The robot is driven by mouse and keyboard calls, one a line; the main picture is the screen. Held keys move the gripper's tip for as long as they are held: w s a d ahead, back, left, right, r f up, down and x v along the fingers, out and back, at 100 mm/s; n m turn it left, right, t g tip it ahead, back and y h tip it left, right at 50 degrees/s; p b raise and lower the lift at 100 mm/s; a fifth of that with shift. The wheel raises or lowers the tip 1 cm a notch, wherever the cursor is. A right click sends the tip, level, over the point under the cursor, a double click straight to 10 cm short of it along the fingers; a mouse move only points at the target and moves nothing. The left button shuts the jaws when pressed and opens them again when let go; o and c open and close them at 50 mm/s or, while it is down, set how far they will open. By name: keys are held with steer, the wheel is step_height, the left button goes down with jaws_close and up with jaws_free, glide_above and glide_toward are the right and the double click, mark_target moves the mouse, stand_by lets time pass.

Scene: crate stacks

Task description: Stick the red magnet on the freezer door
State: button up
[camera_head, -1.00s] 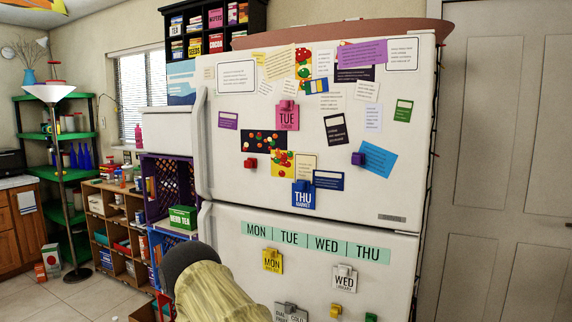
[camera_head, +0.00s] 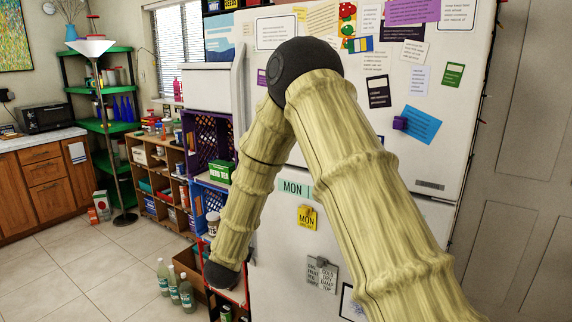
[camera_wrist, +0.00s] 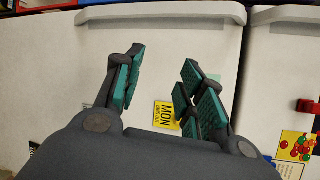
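The red magnet (camera_wrist: 307,106) shows at the right edge of the wrist view, on the white upper fridge door (camera_wrist: 285,70). In the head view my arm hides it. My gripper (camera_wrist: 162,60) is open and empty, with teal finger pads apart. It faces the lower fridge door (camera_wrist: 70,90), beside the yellow MON card (camera_wrist: 166,115). The red magnet is off to the right of the fingers in that view. In the head view the upper door (camera_head: 440,150) is partly covered by my arm; the gripper itself cannot be seen there.
A purple magnet (camera_head: 400,123), a blue card (camera_head: 421,124) and several papers are on the upper door. Shelves with crates (camera_head: 158,190) stand left of the fridge. Green bottles (camera_head: 175,284) stand on the floor. The tiled floor at lower left is clear.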

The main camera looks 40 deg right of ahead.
steer(key=d+r+m+g+h+p, duration=0.1)
steer(key=d+r+m+g+h, duration=0.25)
steer(key=r+m, duration=0.95)
steer(key=d+r+m+g+h+p, duration=0.15)
steer(key=d+r+m+h, duration=0.45)
steer(key=r, duration=1.3)
steer(key=w+d+m+y+p, duration=0.1)
steer(key=w+d+y+p, duration=0.1)
steer(key=d, duration=0.6)
steer(key=shift+w+p, duration=0.9)
steer(key=shift+p, duration=0.05)
steer(key=shift+y, duration=0.25)
steer(key=shift+c, duration=0.4)
steer(key=c, duration=0.6)
steer(key=shift+f, duration=0.1)
